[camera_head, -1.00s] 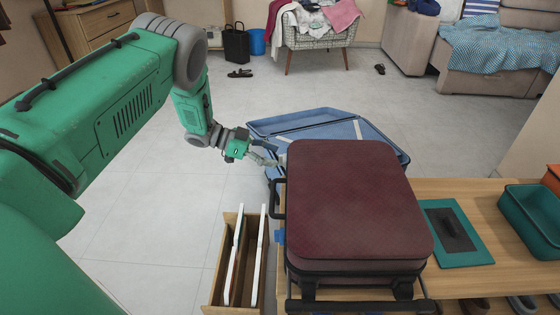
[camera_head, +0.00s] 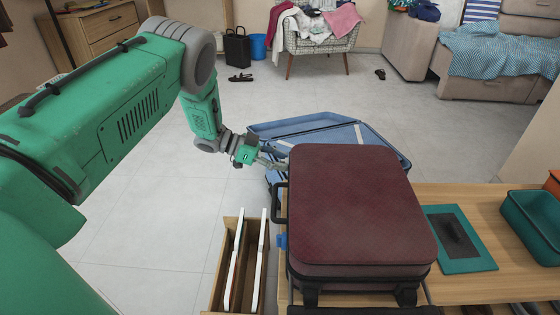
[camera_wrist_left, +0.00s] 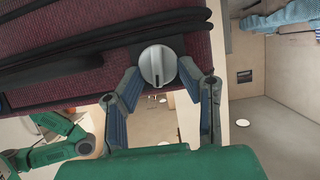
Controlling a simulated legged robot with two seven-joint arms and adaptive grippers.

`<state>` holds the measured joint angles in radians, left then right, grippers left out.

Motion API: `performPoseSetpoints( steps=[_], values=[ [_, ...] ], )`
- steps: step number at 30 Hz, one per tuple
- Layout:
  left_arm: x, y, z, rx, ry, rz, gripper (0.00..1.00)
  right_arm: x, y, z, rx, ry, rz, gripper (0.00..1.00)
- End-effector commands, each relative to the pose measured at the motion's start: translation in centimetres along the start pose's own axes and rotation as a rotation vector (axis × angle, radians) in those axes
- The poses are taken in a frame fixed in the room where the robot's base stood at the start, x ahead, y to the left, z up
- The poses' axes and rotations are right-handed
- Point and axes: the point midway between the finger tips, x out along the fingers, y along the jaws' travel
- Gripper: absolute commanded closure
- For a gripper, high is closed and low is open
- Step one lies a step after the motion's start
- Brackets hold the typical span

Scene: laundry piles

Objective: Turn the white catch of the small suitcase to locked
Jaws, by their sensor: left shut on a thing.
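The small suitcase (camera_head: 355,205) is dark maroon and lies flat on the wooden bench, its black handle at its left side. Its white catch (camera_wrist_left: 157,66) is a round knob on a dark plate at the suitcase's edge in the left wrist view, its ridge running roughly up and down the picture. My left gripper (camera_head: 280,160) is at the suitcase's far left corner. In the left wrist view its two fingers (camera_wrist_left: 158,74) stand on either side of the catch, shut on it. In the head view the suitcase's corner hides the catch. My right gripper is not in view.
An open blue suitcase (camera_head: 315,132) lies behind the maroon one. A narrow wooden box (camera_head: 230,262) with white panels stands at its left. A teal board (camera_head: 440,225) and a teal bin (camera_head: 530,228) are on the bench at right. The floor at left is clear.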

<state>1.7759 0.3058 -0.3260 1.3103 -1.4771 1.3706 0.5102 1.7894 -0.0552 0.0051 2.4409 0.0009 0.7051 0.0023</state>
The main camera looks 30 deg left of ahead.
Motion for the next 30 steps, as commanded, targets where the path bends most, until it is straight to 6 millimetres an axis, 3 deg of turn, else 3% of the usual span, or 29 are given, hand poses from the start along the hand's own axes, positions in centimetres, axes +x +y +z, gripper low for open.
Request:
performPoseSetpoints(
  steps=[14, 30],
  values=[
    [-0.2, 0.1, 0.1, 0.074, -0.004, -0.033, 0.97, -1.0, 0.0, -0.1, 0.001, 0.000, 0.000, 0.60],
    [-0.2, 0.8, 0.4, 0.497, -0.006, -0.210, 0.97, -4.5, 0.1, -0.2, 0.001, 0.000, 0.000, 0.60]
  ],
)
